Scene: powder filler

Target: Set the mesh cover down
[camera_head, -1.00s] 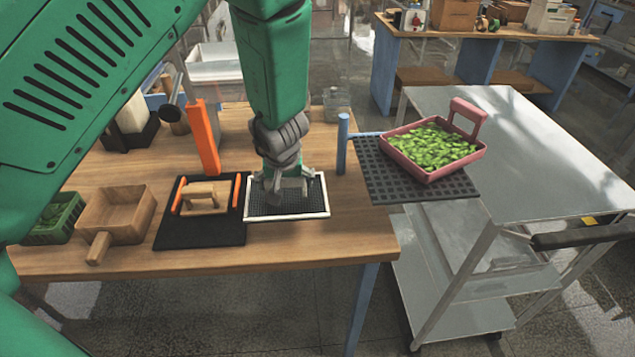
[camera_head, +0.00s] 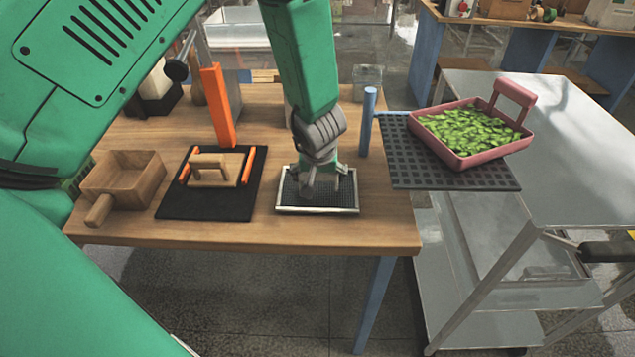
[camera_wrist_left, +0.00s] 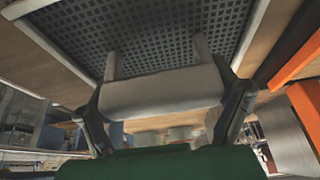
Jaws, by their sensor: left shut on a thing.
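The mesh cover (camera_head: 344,193), a dark mesh in a pale rectangular frame, is level at the wooden table's front right part. It is on or just above the tabletop; I cannot tell whether it touches. My left gripper (camera_head: 318,187) points down over its middle and is shut on its handle. In the left wrist view the handle (camera_wrist_left: 160,92) is a pale bar between the fingers of my left gripper (camera_wrist_left: 163,103), with the mesh (camera_wrist_left: 165,35) behind it. My right gripper is not in view.
Left of the cover lie a black mat (camera_head: 235,205) with a wooden-handled piece (camera_head: 215,168), and a wooden box (camera_head: 122,180). An orange post (camera_head: 217,105) stands behind. A blue post (camera_head: 367,122) and a grid shelf (camera_head: 460,180) with a pink tray (camera_head: 485,155) of green leaves are right.

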